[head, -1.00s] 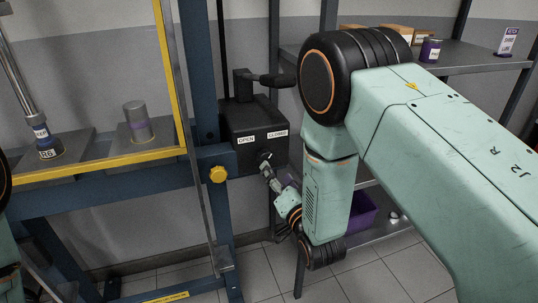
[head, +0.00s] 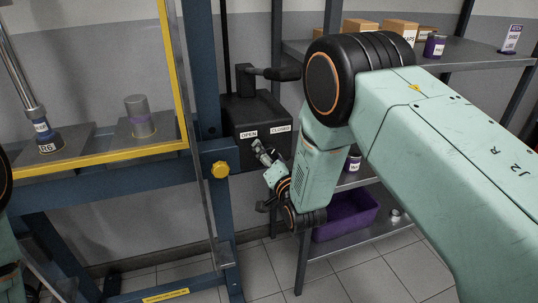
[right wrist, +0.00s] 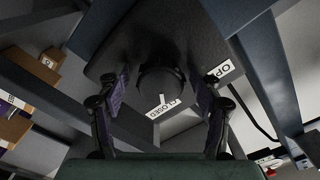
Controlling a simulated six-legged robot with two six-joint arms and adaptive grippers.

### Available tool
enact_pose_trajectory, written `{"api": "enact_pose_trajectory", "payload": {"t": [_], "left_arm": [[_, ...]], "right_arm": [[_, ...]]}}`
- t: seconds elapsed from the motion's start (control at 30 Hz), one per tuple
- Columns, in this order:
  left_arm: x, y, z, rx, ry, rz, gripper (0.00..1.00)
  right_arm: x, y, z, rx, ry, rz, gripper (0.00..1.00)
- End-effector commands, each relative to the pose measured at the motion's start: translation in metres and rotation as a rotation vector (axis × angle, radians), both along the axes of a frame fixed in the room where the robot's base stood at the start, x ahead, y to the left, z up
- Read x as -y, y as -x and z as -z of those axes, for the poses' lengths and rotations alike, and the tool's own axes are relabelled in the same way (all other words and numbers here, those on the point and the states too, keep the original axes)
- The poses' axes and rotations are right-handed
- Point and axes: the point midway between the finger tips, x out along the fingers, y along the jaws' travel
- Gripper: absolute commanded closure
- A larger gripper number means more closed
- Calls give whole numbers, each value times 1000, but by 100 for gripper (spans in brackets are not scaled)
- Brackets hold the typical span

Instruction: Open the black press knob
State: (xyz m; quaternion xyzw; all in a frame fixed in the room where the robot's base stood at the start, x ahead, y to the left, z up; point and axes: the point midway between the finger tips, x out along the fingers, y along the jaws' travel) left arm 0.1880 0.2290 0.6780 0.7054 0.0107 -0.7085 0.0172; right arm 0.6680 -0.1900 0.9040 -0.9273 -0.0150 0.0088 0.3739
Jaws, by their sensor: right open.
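The black press box (head: 258,112) with white OPEN and CLOSED labels is mounted beside the blue press post in the head view. The round black press knob (right wrist: 160,80) shows in the right wrist view, with a short white mark pointing toward the CLOSED label (right wrist: 165,106). My right gripper (head: 257,147) is at the box's front in the head view and hides the knob there. In the right wrist view the fingers of my right gripper (right wrist: 160,88) are open, one on each side of the knob, with gaps visible. My left gripper is not in view.
The blue press post (head: 203,100) and a yellow knob (head: 220,170) are close on the left. A black handle (head: 272,74) sticks out above the box. Shelves with boxes and a purple bin (head: 345,218) stand on the right.

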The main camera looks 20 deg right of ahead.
Motion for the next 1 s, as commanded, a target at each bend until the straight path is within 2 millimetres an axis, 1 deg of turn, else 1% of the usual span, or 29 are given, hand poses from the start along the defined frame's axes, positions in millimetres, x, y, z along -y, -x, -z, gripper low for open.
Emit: {"api": "enact_pose_trajectory", "payload": {"t": [0.07,0.1,0.73,1.0], "left_arm": [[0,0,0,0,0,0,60],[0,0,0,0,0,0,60],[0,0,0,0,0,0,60],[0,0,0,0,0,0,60]], "right_arm": [[0,0,0,0,0,0,35],[0,0,0,0,0,0,36],[1,0,0,1,0,1,89],[1,1,-1,3,32,3,89]]}}
